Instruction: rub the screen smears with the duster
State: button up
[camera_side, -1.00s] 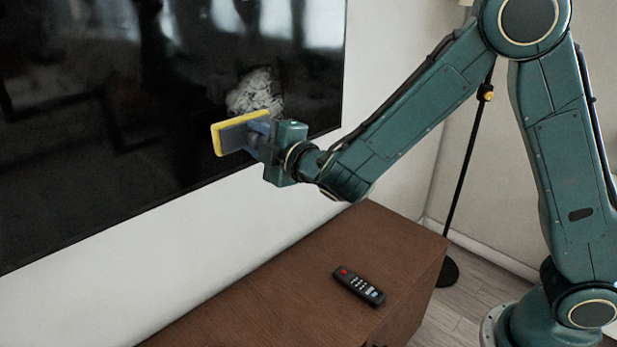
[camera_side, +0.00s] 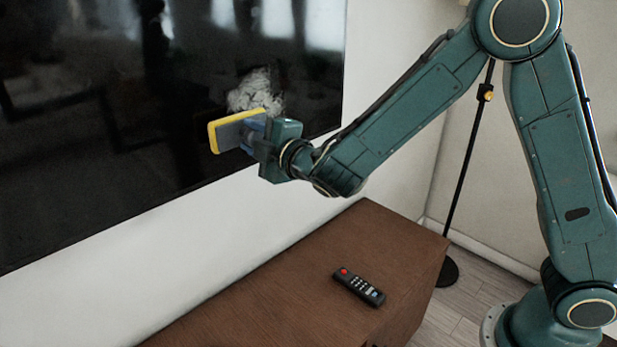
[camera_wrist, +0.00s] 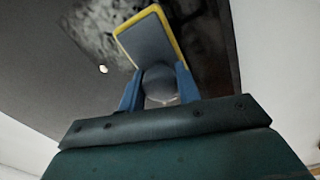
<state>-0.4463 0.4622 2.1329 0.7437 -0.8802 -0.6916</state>
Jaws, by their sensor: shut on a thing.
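The duster (camera_side: 236,131), a flat grey pad with a yellow edge, is held out in front of the dark screen (camera_side: 130,150) on the wall. My gripper (camera_side: 262,140) is shut on the duster's handle; the wrist view shows blue fingers on either side of the round grey grip, with the duster (camera_wrist: 150,42) beyond them. A pale grey smear (camera_side: 256,92) lies on the screen just above and behind the duster. In the wrist view the smear (camera_wrist: 95,28) spreads around the duster's head. I cannot tell whether the pad touches the screen.
A brown wooden cabinet (camera_side: 300,275) stands below the screen. A black remote (camera_side: 359,287) lies on its top, well clear of my gripper. A dark floor stand (camera_side: 463,170) rises behind the arm.

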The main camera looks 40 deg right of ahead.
jog(key=shift+w, duration=1.05)
dwell(0.4)
jog(key=shift+s+d, duration=0.1)
jog(key=shift+d, duration=1.75)
jog(key=shift+d, duration=0.15)
jog(key=shift+d, duration=1.75)
jog(key=shift+d, duration=0.1)
jog(key=shift+d, duration=1.75)
